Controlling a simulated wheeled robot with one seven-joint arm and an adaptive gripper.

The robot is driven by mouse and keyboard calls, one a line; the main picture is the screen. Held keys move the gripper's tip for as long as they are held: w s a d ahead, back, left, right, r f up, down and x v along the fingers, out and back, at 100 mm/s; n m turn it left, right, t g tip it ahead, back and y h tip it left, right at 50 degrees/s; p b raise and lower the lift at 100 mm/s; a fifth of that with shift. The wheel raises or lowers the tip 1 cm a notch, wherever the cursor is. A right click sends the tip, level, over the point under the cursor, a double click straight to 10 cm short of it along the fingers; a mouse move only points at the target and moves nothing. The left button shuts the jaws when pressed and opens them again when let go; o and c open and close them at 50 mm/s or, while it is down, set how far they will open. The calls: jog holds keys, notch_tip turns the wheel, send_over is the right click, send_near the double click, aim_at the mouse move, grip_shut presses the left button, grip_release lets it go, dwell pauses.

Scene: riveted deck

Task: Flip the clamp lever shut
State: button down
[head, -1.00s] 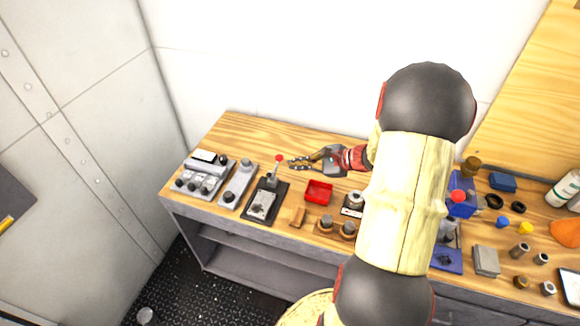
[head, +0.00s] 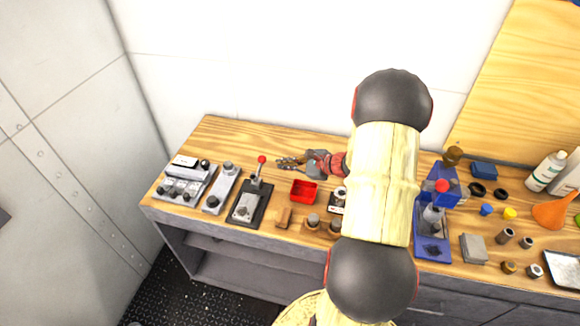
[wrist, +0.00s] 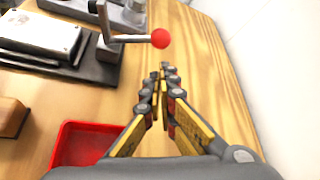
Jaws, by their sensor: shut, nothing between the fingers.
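The clamp is a dark base plate (head: 240,216) with a light metal pad, lying on the wooden bench. Its lever ends in a red ball (head: 262,159) and stands up from the far end of the plate. In the wrist view the lever's grey rod (wrist: 104,20) and red ball knob (wrist: 160,38) show at the top, ahead of the fingers. My gripper (head: 280,162) is shut and empty, just right of the red ball in the head view. In the wrist view my gripper (wrist: 164,72) points toward the ball, with a small gap between them.
A red open bin (head: 304,191) sits below my gripper, with a wooden block (head: 283,217) beside it. Grey switch panels (head: 185,181) stand left of the clamp. A blue device (head: 433,238) and small parts lie to the right. A white wall rises behind the bench.

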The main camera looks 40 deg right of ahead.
jog(key=shift+b+x, duration=0.55)
jog(key=shift+x, duration=2.1)
jog(key=shift+d+b, duration=0.15)
jog(key=shift+b, duration=0.2)
